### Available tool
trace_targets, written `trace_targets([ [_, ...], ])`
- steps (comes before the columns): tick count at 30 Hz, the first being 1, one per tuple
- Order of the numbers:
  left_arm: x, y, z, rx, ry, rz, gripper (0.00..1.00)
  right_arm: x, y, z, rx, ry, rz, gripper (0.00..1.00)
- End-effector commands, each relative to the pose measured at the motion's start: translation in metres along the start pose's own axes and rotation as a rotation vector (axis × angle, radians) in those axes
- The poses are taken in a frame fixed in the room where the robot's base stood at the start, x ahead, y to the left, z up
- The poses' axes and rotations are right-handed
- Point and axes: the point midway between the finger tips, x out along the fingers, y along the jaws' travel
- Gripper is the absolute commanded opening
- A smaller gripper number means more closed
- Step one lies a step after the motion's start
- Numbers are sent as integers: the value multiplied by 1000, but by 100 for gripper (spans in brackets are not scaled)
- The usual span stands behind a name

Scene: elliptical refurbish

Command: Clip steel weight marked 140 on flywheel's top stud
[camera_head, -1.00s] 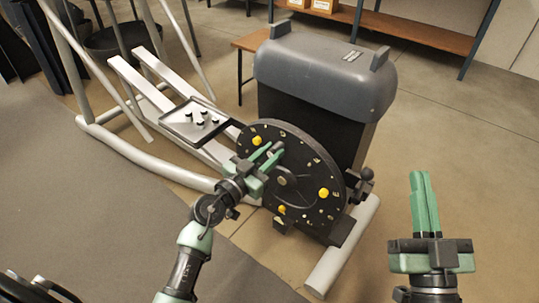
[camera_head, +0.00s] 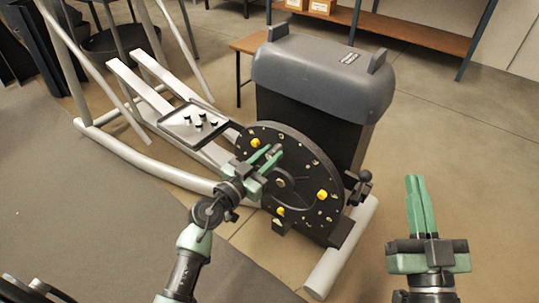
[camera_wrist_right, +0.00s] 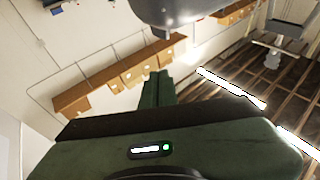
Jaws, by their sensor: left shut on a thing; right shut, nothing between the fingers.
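The dark round flywheel (camera_head: 300,180) stands upright on the side of the grey machine, with yellow studs on its face. The uppermost stud (camera_head: 255,143) is at the upper left, a second stud (camera_head: 322,195) at the right and a third (camera_head: 281,211) at the bottom. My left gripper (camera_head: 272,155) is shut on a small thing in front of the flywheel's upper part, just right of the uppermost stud. The held thing is mostly hidden and no marking is readable; I cannot tell whether it touches the stud. My right gripper (camera_head: 415,180) is shut and empty, well right of the flywheel.
A tray (camera_head: 217,138) with several small dark pieces lies left of the flywheel. The machine's grey housing (camera_head: 325,75) rises behind it, and a pale floor bar (camera_head: 340,245) runs below. A shelf (camera_head: 425,35) stands at the back. The floor at right is open.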

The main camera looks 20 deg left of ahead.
Motion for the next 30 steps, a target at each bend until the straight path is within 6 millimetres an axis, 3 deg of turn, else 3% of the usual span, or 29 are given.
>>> trace_targets([
  [15, 0, 0, 0, -1, 6, -2, 0, -4, 2, 16, 1, -84, 5, 0],
  [30, 0, 0, 0, -1, 7, -2, 0, -3, 2, 14, -1, -79, 5, 0],
])
